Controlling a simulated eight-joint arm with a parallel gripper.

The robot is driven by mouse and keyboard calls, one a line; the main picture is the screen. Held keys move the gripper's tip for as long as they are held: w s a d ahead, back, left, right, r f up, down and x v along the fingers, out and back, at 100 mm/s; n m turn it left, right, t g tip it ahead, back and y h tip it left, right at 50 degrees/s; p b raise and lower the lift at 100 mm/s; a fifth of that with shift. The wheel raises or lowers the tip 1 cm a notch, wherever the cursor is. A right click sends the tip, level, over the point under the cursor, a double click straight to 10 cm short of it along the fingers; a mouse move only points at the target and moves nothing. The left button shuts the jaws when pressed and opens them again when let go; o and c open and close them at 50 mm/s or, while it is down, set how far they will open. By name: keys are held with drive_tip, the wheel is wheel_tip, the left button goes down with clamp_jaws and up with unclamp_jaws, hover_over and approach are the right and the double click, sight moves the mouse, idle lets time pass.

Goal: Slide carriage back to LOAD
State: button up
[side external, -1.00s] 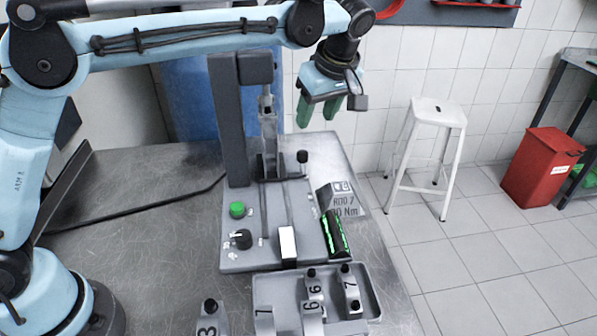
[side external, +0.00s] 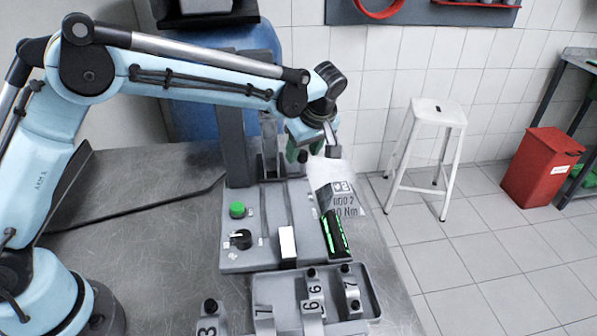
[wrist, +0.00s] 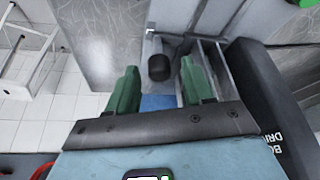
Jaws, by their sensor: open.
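The carriage (side external: 271,166) sits at the far end of the rails, under the grey press column (side external: 234,150). It is partly hidden by my arm in the side view. Its black knob handle (wrist: 159,67) shows in the wrist view, between and just beyond my green fingers. My gripper (wrist: 158,78) is open, with one finger on each side of the knob. In the side view my gripper (side external: 303,152) is low at the far right of the fixture, around the knob's place. I cannot tell whether a finger touches the knob.
A label card (side external: 343,197) stands at right. The rails' middle looks clear.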

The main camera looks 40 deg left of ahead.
clamp_jaws()
idle(0.4)
drive_tip(key=s+d, duration=1.1)
drive_tip(key=shift+s, duration=0.1)
drive_tip(key=shift+s+d, duration=0.15)
drive_tip(key=shift+d, duration=0.05)
idle(0.4)
drive_tip(key=shift+c, duration=1.1)
unclamp_jaws()
drive_tip(key=shift+o, duration=1.1)
drive_tip(key=shift+a, duration=0.1)
